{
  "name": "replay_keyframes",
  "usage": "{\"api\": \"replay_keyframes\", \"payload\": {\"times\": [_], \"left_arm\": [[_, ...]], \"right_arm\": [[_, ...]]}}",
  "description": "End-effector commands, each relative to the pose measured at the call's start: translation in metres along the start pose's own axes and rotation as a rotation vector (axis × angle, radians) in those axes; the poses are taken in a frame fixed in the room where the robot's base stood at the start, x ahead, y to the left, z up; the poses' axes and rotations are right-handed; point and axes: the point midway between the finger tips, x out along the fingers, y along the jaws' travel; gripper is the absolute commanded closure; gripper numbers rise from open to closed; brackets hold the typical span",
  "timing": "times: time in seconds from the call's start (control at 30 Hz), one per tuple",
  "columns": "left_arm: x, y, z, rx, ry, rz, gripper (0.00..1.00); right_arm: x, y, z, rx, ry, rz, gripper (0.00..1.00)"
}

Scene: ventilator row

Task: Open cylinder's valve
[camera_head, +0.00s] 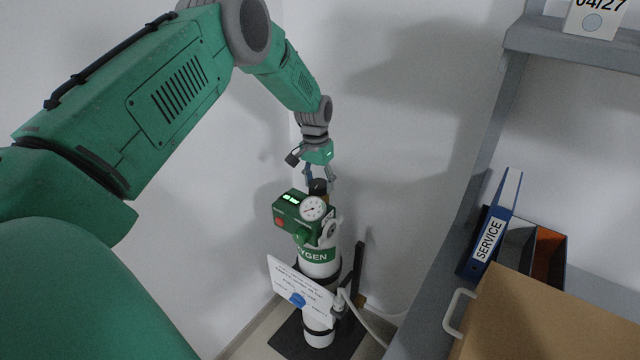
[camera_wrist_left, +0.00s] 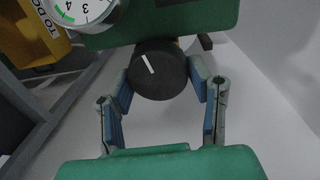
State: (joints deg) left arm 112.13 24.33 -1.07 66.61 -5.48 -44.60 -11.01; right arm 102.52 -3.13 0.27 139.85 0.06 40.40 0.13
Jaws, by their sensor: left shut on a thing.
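The white oxygen cylinder (camera_head: 319,270) stands upright in the corner, with a green regulator block (camera_head: 290,212) and a round gauge (camera_head: 313,208) at its top. The black valve knob (camera_head: 318,186) sits above the block. In the left wrist view the knob (camera_wrist_left: 160,72) is round and dark with a white line mark, and part of the gauge (camera_wrist_left: 82,8) shows. My left gripper (camera_head: 320,178) comes down from above and is shut on the knob, one finger on each side. Its fingers also show in the left wrist view (camera_wrist_left: 160,88). My right gripper is not in view.
A white printed card (camera_head: 300,290) hangs in front of the cylinder. A black stand (camera_head: 352,290) and a pale hose (camera_head: 362,312) are beside it. To the right are a grey shelf (camera_head: 430,300), a blue SERVICE binder (camera_head: 490,238) and a cardboard box (camera_head: 545,315). Walls are close behind.

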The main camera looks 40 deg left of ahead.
Motion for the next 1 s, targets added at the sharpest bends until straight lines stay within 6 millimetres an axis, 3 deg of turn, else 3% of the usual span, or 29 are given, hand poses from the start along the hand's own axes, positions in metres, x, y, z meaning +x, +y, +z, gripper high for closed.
{"api": "replay_keyframes", "payload": {"times": [0.07,0.1,0.13,0.57,1.0], "left_arm": [[-0.002,-0.001,-0.001,-0.001,0.002,-0.001,0.82],[-0.002,-0.001,-0.001,-0.001,0.002,-0.001,0.43],[-0.001,-0.001,-0.001,-0.001,0.002,-0.001,0.32],[-0.008,-0.001,-0.001,-0.002,0.000,0.000,0.32],[-0.094,-0.002,-0.002,-0.002,0.002,0.000,0.32]], "right_arm": [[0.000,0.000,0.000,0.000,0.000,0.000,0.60],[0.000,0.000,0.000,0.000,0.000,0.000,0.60],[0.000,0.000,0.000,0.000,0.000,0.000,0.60],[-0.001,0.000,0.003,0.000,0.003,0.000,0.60],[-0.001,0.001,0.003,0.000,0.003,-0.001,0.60]]}}
